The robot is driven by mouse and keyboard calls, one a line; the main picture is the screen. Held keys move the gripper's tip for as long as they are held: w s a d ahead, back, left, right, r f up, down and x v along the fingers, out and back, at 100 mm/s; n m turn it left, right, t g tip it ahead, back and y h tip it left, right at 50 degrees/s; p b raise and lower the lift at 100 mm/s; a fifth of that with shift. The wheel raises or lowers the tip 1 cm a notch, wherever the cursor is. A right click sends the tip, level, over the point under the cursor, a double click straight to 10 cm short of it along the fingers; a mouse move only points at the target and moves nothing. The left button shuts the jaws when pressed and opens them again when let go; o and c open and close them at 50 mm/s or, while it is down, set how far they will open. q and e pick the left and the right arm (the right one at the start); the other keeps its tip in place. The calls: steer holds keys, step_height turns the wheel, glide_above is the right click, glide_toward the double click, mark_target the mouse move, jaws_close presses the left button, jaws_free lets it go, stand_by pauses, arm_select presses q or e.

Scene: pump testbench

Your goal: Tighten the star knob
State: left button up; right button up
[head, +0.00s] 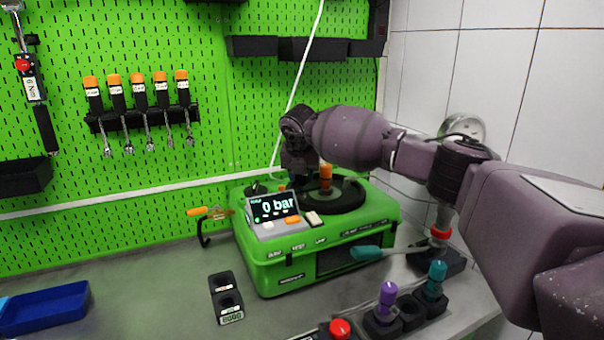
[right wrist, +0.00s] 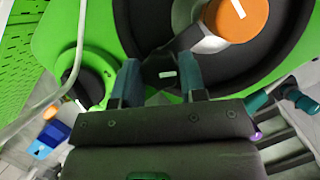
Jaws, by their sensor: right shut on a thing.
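The green pump testbench (head: 310,262) stands on the grey worktop, its display reading "0 bar". My right gripper (head: 298,174) reaches down over its top, behind the display and left of the orange-capped part (head: 326,178). In the right wrist view my right gripper (right wrist: 160,88) has its two fingers on either side of a dark piece with a white mark, which I take for the star knob (right wrist: 160,66), and is shut on it. Most of the knob's shape is hidden by the fingers. In the head view the gripper hides it. My left gripper is not in view.
The orange-capped part stands on a round black plate (head: 350,196) close beside the gripper. A black round fitting (right wrist: 92,82) lies on its other side. Purple (head: 387,295) and teal-capped (head: 436,275) parts stand in front right. A blue tray (head: 45,308) lies left.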

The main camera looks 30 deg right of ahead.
stand_by(0.3)
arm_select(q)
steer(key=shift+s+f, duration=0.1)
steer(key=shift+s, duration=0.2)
arm_select(e)
steer(key=o, duration=0.9)
steer(key=shift+r, duration=0.15)
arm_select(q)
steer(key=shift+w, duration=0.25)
arm_select(e)
steer(key=v, duration=1)
steer(key=shift+s+r, duration=0.1)
steer(key=shift+r, duration=0.2)
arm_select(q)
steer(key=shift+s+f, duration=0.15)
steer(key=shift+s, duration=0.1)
